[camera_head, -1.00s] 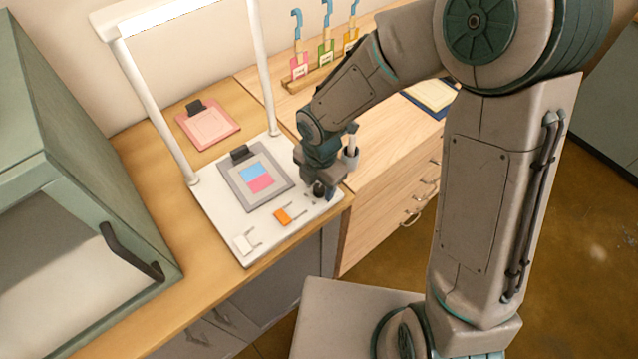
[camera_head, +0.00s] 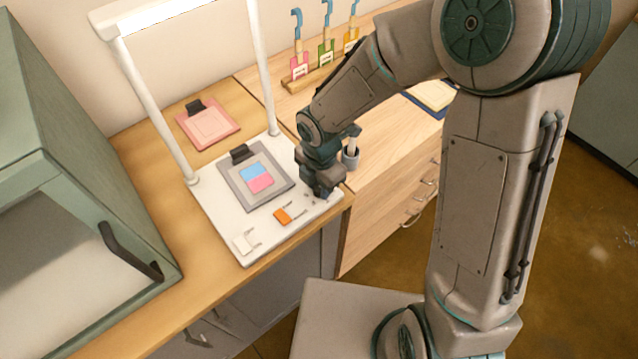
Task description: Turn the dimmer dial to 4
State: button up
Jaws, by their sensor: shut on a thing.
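The dimmer dial is hidden now under my gripper (camera_head: 322,195), at the right end of the white lamp base (camera_head: 222,235). Small dark scale marks (camera_head: 309,200) show on the base just left of the gripper. My gripper points down there and is shut on the dial; its fingers are mostly hidden by its own body. The number that the dial points to cannot be read.
An orange slider (camera_head: 282,216) and a white slider (camera_head: 244,241) sit on the lamp base. A grey clipboard (camera_head: 233,190) with blue and pink swatches lies behind them. Lamp posts (camera_head: 162,125) rise at the base's back.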

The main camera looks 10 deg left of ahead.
jog(key=m+b, duration=0.1)
jog(key=m, duration=0.3)
jog(key=shift+a+f+b, duration=0.1)
jog(key=shift+b, duration=0.3)
jog(key=m+b, duration=0.2)
jog(key=m, duration=0.2)
jog(key=shift+m, duration=0.4)
jog(key=m+b, duration=0.3)
jog(key=m, duration=0.1)
jog(key=shift+w, duration=0.1)
jog(key=m+b, duration=0.2)
jog(key=m, duration=0.3)
jog(key=m+b, duration=0.2)
jog(key=m, duration=0.2)
jog(key=shift+m, duration=0.3)
jog(key=m+b, duration=0.2)
jog(key=m, duration=0.2)
jog(key=m+b, duration=0.1)
jog(key=m, duration=0.3)
jog(key=shift+m, duration=0.4)
jog(key=shift+m+b, duration=0.35)
jog(key=shift+m, duration=1.35)
jog(key=shift+r+m, duration=0.2)
jog(key=shift+m, duration=0.1)
